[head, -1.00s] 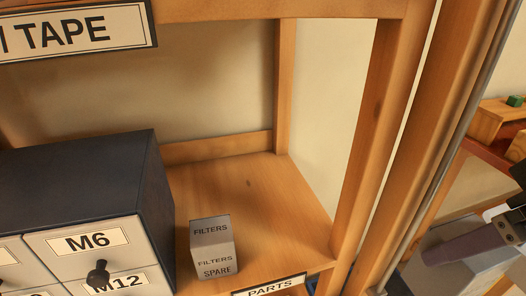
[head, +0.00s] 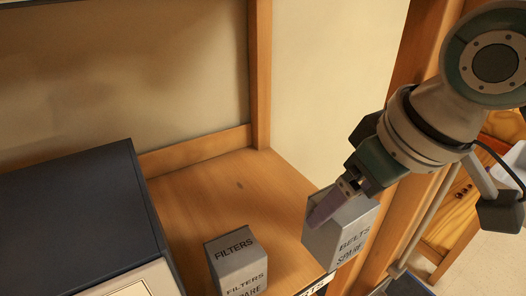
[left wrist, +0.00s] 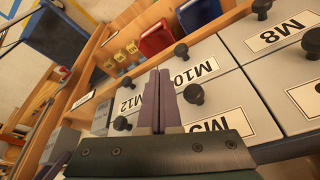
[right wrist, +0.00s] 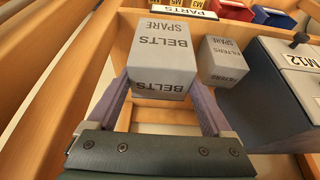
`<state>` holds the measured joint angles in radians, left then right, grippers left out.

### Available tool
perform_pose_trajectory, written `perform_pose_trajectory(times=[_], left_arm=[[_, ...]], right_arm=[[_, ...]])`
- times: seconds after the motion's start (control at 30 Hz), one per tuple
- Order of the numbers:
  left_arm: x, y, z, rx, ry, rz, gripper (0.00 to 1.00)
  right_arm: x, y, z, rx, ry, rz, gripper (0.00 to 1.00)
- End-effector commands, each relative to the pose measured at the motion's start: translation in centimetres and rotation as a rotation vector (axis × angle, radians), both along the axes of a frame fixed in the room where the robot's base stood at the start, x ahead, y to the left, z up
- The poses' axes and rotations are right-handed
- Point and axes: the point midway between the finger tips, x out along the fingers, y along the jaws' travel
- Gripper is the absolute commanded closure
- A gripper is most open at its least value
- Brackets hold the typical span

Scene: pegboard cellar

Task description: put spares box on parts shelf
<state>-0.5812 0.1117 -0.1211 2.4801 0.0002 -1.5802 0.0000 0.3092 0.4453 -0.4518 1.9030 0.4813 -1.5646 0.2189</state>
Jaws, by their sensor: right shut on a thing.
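The grey spares box (head: 345,228), marked BELTS SPARE, is in my right gripper (head: 340,200) at the right front of the wooden parts shelf (head: 225,185). In the right wrist view the box (right wrist: 163,62) sits between the two fingers (right wrist: 165,100), which are shut on its sides. The box is tilted in the head view; I cannot tell how high it is above the shelf board. My left gripper (left wrist: 158,100) is shut and empty in front of drawer fronts in the left wrist view; it is not in the head view.
A grey FILTERS SPARE box (head: 238,265) stands on the shelf, left of the held box. A dark drawer cabinet (head: 75,215) bounds the left side. A wooden post (head: 400,230) stands at the right. The board behind the FILTERS box is bare.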

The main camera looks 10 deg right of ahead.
Motion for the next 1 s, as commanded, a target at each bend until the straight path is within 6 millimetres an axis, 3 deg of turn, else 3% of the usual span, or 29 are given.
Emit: perform_pose_trajectory(times=[0.1,0.3,0.77,1.0], left_arm=[[0.0,0.0,-0.2,0.001,0.0,0.0,1.0],[0.0,0.1,-0.5,0.003,-0.001,-0.001,1.0],[0.0,0.3,-1.3,0.013,-0.001,-0.006,1.0],[0.0,0.3,-1.3,0.013,-0.001,-0.006,1.0]], right_arm=[[3.1,1.1,0.1,0.001,-0.003,-0.001,0.79],[6.9,2.6,0.1,0.001,-0.003,0.001,0.79],[6.8,2.4,-6.5,-0.002,0.005,-0.001,0.79],[7.2,2.6,-7.1,-0.002,-0.001,0.001,0.79]])
